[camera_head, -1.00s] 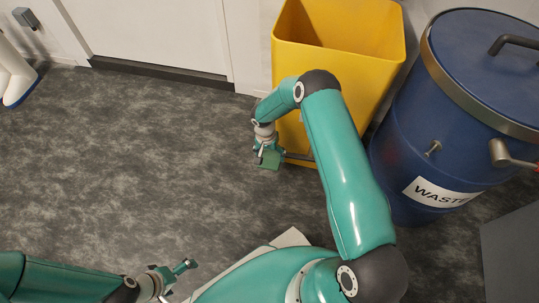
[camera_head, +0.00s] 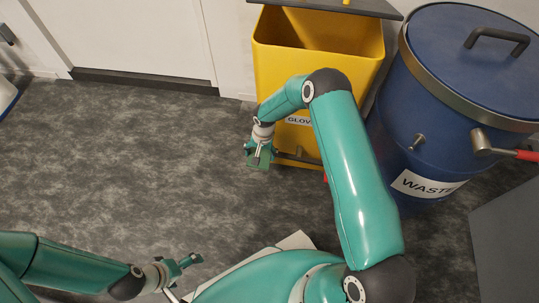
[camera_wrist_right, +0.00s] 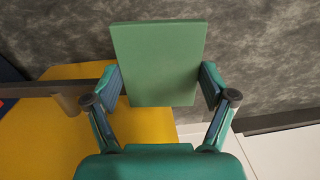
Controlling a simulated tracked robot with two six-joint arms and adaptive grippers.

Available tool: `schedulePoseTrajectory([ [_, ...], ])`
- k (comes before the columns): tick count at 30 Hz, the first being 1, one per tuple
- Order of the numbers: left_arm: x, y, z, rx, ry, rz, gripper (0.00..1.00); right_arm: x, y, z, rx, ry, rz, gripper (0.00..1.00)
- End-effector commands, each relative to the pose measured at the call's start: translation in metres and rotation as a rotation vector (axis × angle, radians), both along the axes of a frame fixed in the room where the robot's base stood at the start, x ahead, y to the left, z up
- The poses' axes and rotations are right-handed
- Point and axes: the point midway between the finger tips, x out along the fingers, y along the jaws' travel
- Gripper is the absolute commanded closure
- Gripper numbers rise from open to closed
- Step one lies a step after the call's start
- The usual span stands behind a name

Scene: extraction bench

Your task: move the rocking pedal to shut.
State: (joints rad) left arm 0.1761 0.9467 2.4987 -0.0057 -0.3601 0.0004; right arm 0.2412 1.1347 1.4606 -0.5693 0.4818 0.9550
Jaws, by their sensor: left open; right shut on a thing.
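The rocking pedal is a flat green plate (camera_head: 256,164) low at the front left of the yellow bin (camera_head: 276,80). A grey bar (camera_head: 300,158) runs from it to the right along the bin front. In the right wrist view the green plate (camera_wrist_right: 158,62) sits between both fingers of my right gripper (camera_wrist_right: 160,92), which is shut on it. My right gripper (camera_head: 260,150) is also seen in the head view. The bin's dark lid (camera_head: 340,6) stands raised at the back and the bin mouth is open. My left gripper (camera_head: 188,265) is open and empty above the floor.
A blue waste drum (camera_head: 400,150) with a handled lid and a red-tipped lever (camera_head: 500,150) stands right of the bin. A grey box (camera_head: 505,240) is at the lower right. The grey floor (camera_head: 130,150) on the left is clear.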

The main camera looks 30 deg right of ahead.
Motion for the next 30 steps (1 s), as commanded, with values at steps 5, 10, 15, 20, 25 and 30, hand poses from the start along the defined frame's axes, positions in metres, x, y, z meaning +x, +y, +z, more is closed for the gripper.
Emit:
schedulePoseTrajectory([
  [5, -0.0001, 0.0002, 0.0041, 0.000, 0.000, 0.001, 0.00, -0.0027, -0.0010, 0.0156, 0.004, 0.003, 0.005, 0.83],
  [10, -0.0001, 0.0002, 0.0035, 0.000, 0.000, 0.001, 0.00, -0.0045, -0.0045, 0.0131, 0.000, 0.008, 0.007, 1.00],
  [15, -0.0001, 0.0002, 0.0029, 0.000, 0.000, 0.001, 0.00, -0.0048, -0.0045, 0.0119, -0.001, 0.009, 0.010, 0.24],
  [20, -0.0001, 0.0001, 0.0028, 0.000, 0.000, 0.001, 0.00, -0.0039, -0.0042, 0.0124, 0.000, 0.005, 0.008, 0.00],
  [25, -0.0001, 0.0001, 0.0030, 0.000, 0.000, 0.001, 0.00, -0.0028, -0.0033, 0.0133, 0.002, 0.002, 0.007, 0.00],
  [30, 0.0000, 0.0002, 0.0037, 0.000, 0.000, 0.001, 0.00, -0.0022, -0.0028, 0.0148, 0.002, 0.000, 0.006, 0.00],
])
